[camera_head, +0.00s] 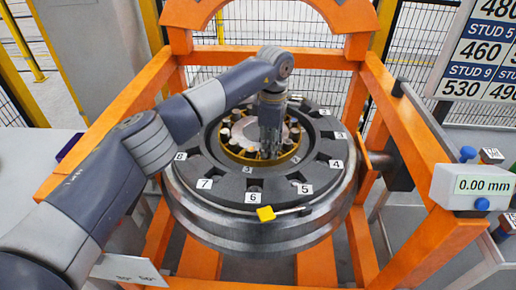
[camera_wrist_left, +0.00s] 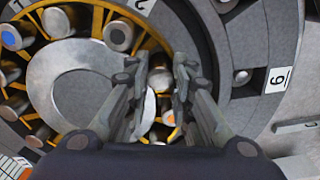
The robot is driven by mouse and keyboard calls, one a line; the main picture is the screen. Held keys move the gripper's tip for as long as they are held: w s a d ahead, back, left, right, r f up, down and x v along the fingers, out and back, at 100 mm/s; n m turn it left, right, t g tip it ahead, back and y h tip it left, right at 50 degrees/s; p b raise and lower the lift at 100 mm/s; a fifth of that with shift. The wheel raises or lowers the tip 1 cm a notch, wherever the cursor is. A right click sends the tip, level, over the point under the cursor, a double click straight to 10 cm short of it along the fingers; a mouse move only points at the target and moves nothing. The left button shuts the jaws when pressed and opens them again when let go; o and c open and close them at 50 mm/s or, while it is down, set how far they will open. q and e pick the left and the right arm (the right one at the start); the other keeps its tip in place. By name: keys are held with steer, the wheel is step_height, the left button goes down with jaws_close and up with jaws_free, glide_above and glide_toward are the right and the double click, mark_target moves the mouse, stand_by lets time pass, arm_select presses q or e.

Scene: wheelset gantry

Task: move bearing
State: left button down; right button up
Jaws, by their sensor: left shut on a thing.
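The bearing (camera_head: 243,154), a gold-yellow cage with grey rollers around a pale round middle, sits in the centre of the wheel's dark numbered ring (camera_head: 222,186). My left gripper (camera_head: 269,150) points down at the right part of the bearing and hides some of it. In the left wrist view the bearing's yellow cage (camera_wrist_left: 91,20) shows at the left. There the left gripper (camera_wrist_left: 157,75) is shut with a roller of the bearing (camera_wrist_left: 160,80) between its fingers. Whether the bearing is lifted cannot be told. My right gripper is not in view.
An orange gantry frame (camera_head: 85,142) surrounds the steel wheel (camera_head: 262,238). A yellow-tipped tool (camera_head: 266,213) lies at the ring's front edge. A white gauge reading 0.00 mm (camera_head: 474,186) is at the right. A stud number board (camera_head: 487,50) stands at the upper right.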

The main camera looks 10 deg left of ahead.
arm_select(q)
steer(key=shift+w+d+r+n+b, duration=0.1)
steer(key=shift+w+d+n+b, duration=0.3)
steer(key=shift+d+n, duration=0.4)
steer(key=shift+w, duration=0.15)
steer(key=c, duration=1.4)
jaws_free()
steer(key=shift+d, duration=0.1)
steer(key=shift+o, duration=0.2)
steer(key=shift+r, duration=0.1)
step_height(320, 180, up, 12)
